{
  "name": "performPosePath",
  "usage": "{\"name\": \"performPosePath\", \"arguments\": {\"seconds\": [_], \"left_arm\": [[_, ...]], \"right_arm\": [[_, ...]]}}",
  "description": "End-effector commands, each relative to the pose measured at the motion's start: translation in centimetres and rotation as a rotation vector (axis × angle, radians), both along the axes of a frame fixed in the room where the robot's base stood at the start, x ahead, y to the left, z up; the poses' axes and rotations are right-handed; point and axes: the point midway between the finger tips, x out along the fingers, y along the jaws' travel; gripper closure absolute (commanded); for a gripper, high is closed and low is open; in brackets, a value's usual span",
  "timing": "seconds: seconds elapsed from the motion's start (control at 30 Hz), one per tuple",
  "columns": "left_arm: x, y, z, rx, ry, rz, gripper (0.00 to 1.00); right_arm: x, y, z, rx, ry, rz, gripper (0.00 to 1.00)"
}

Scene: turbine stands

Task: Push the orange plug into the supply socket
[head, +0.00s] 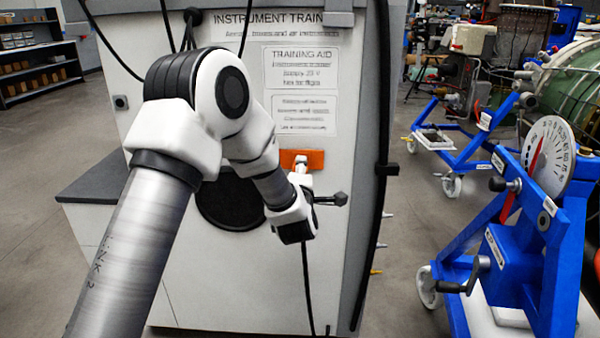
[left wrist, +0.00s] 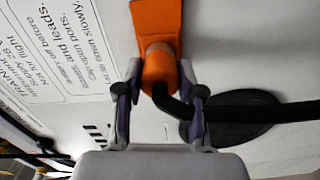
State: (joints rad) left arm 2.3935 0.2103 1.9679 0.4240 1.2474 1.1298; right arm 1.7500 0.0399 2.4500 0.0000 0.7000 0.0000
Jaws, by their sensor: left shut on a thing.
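The orange plug (left wrist: 160,72) is between the fingers of my left gripper (left wrist: 160,80), which is shut on it. A black cable bends out of its rear. The plug's front points at an orange plate (left wrist: 156,18) on the light panel. A pale ring shows between plug and plate, where the supply socket appears to be; how deep the plug sits in it I cannot tell. In the head view my left gripper (head: 300,168) is at the lower edge of the orange plate (head: 287,157), and the plug is mostly hidden. My right gripper is not in view.
The plate is on a tall instrument cabinet (head: 240,285) with printed labels and a round black disc (head: 228,212). The black cable (head: 307,280) hangs down its front. A blue stand with a dial (head: 549,158) is at the right. Open floor lies between.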

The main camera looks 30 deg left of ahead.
Motion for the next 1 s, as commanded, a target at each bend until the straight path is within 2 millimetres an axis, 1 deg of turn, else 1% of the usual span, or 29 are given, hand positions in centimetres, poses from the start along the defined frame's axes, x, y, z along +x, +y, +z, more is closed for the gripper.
{"name": "performPosePath", "arguments": {"seconds": [0.03,0.2,0.47,0.5,0.57,0.8,0.83,1.0], "left_arm": [[0.09,0.06,0.29,0.002,-0.006,0.001,1.00],[0.47,0.31,0.33,0.002,-0.011,0.002,1.00],[0.51,0.32,0.68,0.004,-0.016,0.003,1.00],[0.50,0.33,0.71,0.003,-0.016,0.003,0.55],[0.49,0.32,0.69,0.004,-0.016,0.003,0.34],[0.42,0.27,0.41,0.002,-0.010,0.002,0.33],[0.41,0.26,0.37,0.002,-0.009,0.002,0.24],[0.39,0.24,0.28,0.002,-0.006,0.001,0.24]], "right_arm": [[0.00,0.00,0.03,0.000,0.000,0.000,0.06],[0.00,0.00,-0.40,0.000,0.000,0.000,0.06],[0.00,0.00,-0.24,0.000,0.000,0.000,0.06],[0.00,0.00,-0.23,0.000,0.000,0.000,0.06],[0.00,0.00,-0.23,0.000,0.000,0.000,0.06],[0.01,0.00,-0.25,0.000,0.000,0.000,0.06],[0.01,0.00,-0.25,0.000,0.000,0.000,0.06],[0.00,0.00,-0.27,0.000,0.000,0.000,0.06]]}}
